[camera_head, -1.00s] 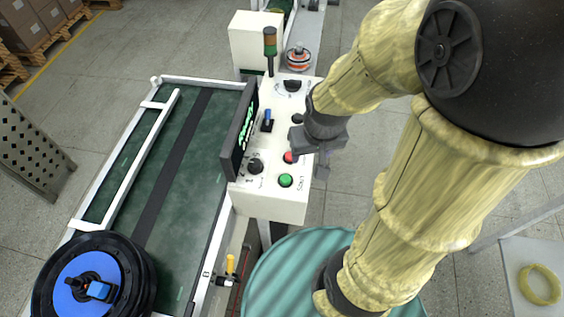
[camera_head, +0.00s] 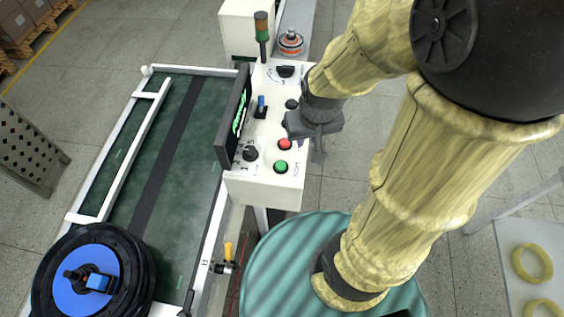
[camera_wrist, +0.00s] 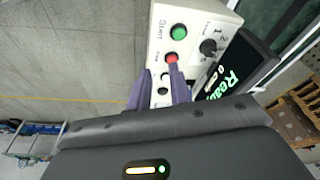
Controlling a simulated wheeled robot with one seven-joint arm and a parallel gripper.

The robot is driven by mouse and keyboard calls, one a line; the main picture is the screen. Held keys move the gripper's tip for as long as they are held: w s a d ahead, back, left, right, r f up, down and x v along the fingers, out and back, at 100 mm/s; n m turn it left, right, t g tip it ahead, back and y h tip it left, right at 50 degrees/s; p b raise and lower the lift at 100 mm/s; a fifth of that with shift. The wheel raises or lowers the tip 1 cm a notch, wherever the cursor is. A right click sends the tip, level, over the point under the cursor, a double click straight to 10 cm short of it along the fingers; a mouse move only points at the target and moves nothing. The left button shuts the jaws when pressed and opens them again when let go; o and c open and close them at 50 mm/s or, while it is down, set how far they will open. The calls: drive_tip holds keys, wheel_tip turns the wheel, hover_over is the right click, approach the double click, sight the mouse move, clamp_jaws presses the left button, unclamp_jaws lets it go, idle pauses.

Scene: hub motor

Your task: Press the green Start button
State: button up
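The green Start button (camera_head: 280,167) is at the near end of the white control panel (camera_head: 262,188). It also shows in the wrist view (camera_wrist: 179,33), beside the "Start" lettering. A red button (camera_head: 285,144) sits just behind it; in the wrist view this red button (camera_wrist: 171,58) lies close to my fingertips. My gripper (camera_head: 318,140) is over the right edge of the panel, beyond the red button and apart from the green one. In the wrist view my gripper (camera_wrist: 161,76) has two fingers spread with a gap between them, holding nothing.
A black display (camera_head: 235,120) stands along the panel's left side. A dark knob (camera_head: 250,153), a blue switch (camera_head: 261,103) and a signal lamp (camera_head: 261,30) are on or near the panel. A conveyor (camera_head: 170,150) runs left, with a black-and-blue wheel (camera_head: 92,282) at its near end.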

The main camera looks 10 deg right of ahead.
drive_tip(key=c, duration=0.3)
drive_tip(key=shift+a, duration=0.15)
clamp_jaws()
drive_tip(key=shift+s+a, duration=0.1)
idle(0.8)
